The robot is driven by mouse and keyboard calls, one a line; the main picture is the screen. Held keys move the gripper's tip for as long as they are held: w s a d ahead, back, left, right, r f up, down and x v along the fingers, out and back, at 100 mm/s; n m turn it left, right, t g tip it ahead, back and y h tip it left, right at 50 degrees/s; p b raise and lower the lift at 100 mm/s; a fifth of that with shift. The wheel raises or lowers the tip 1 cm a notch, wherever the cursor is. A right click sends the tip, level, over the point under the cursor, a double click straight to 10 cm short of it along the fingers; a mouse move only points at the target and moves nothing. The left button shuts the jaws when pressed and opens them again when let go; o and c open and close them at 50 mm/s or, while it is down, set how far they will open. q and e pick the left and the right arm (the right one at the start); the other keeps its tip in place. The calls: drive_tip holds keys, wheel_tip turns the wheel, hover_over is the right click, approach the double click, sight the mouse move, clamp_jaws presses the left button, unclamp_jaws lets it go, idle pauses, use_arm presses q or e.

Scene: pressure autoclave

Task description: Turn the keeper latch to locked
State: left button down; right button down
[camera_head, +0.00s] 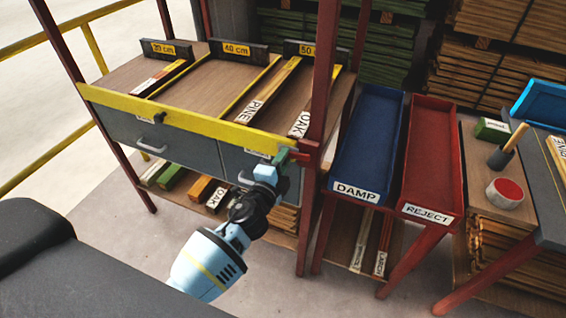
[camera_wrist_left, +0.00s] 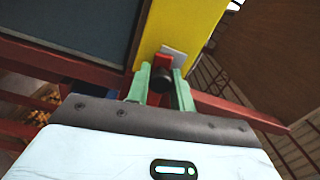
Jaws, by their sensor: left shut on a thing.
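The keeper latch (camera_wrist_left: 163,62) shows in the left wrist view as a small red piece with a dark round part, in front of a grey plate on the yellow bar. My left gripper (camera_wrist_left: 161,82) has its green fingers on either side of the dark part and is shut on the latch. In the head view my left gripper (camera_head: 283,158) is at the right end of the yellow bar (camera_head: 190,121), beside the dark red post. There the fingers and wrist largely hide the latch, and its exact angle cannot be told. My right gripper is not in view.
Grey drawers (camera_head: 165,135) hang under the yellow bar. Right of the post stand a blue DAMP tray (camera_head: 366,140) and a red REJECT tray (camera_head: 432,150). Labelled boards lie on the rack top (camera_head: 215,75). Open floor (camera_head: 90,215) lies to the left.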

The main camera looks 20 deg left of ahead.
use_arm(q)
drive_tip(key=shift+r+m, duration=0.5)
drive_tip(key=shift+m, duration=0.3)
drive_tip(key=shift+p, duration=0.3)
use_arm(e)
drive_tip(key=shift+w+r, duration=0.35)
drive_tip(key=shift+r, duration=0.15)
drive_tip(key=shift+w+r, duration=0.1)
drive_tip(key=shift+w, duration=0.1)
use_arm(q)
drive_tip(key=c, duration=1.3)
unclamp_jaws()
drive_tip(key=shift+s+a, duration=0.2)
drive_tip(key=shift+s, duration=3.7)
